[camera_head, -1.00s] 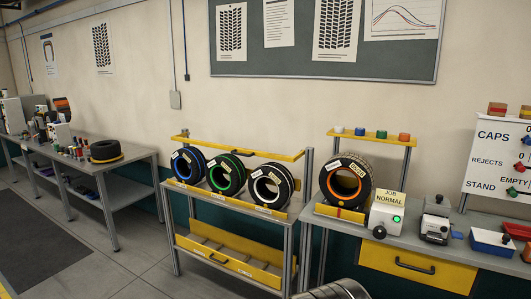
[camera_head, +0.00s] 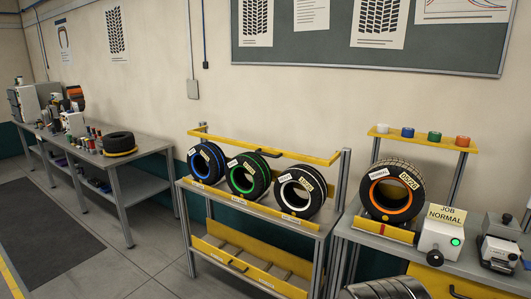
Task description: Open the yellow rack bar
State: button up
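The yellow rack bar (camera_head: 300,155) runs across the top of a grey-framed rack, from a left post to a right post. My gripper is not in view. A rounded metallic shape shows at the bottom edge; I cannot tell what it is.
A yellow lower shelf (camera_head: 215,249) is under the rack. To the right, a bench (camera_head: 350,232) bears an orange-ringed tyre (camera_head: 418,188) and a white box with a green light (camera_head: 428,236). A long table (camera_head: 150,147) stands left. Floor (camera_head: 140,262) is open at left front.

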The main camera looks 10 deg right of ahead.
aim_at(264, 150)
jog(key=u, duration=0.4)
jog(key=i, duration=0.9)
jog(key=u, duration=0.55)
